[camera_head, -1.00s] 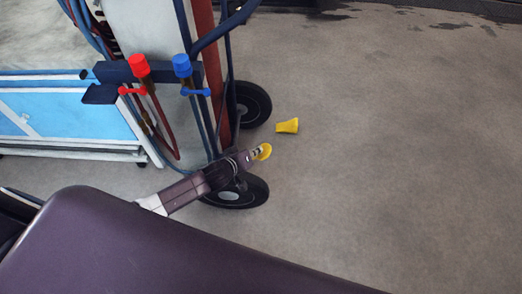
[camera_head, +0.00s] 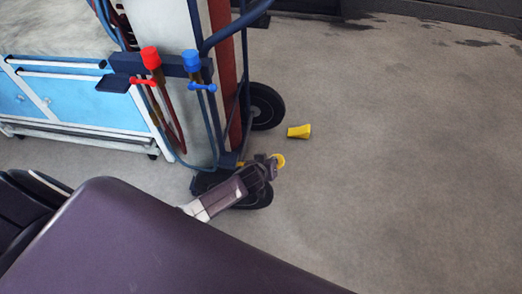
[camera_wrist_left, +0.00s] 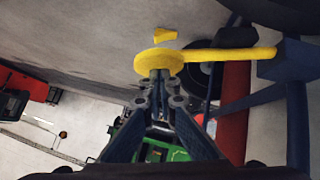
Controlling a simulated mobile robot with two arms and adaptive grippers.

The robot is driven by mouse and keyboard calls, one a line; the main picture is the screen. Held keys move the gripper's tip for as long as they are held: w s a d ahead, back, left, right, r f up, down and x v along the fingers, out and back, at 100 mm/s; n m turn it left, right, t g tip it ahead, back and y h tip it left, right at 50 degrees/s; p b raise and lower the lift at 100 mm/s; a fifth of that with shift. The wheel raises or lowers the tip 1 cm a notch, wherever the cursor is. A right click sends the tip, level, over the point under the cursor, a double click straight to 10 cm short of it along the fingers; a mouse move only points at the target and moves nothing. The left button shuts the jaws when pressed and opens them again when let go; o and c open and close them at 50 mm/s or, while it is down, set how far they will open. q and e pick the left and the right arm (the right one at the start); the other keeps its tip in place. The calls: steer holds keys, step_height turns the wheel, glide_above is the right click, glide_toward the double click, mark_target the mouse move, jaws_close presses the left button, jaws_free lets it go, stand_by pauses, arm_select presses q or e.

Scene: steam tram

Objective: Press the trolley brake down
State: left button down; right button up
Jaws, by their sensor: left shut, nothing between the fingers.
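The trolley brake is a yellow pedal with a round pad (camera_head: 280,160) low beside the trolley's wheels in the head view. In the left wrist view the round pad (camera_wrist_left: 150,60) sits at the end of a yellow bar (camera_wrist_left: 235,54) that runs right to a dark blue bracket. My left gripper (camera_head: 271,163) is at the pad in the head view and partly covers the pedal. In the wrist view its fingertips (camera_wrist_left: 160,74) are shut and empty, overlapping the pad's edge. I cannot tell whether they touch it. My right gripper is not in view.
The trolley (camera_head: 217,80) carries red and blue valves and hoses, with black wheels (camera_head: 266,106). A yellow wedge (camera_head: 299,131) lies on the floor just beyond the pedal. A blue cabinet (camera_head: 90,104) stands at left. The floor at right is clear.

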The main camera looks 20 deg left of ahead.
arm_select(q)
steer(key=shift+s+a+r+p, duration=0.1)
steer(key=shift+a+r+p, duration=0.2)
steer(key=shift+r+p, duration=0.7)
steer(key=shift+a+r+p, duration=0.25)
steer(key=shift+r+p, duration=0.75)
steer(key=p+v, duration=0.1)
steer(key=v, duration=0.9)
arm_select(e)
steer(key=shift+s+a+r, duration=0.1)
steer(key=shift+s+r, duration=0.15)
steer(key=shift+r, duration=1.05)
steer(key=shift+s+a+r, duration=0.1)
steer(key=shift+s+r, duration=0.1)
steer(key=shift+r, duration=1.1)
arm_select(q)
steer(key=shift+s+a+f, duration=0.1)
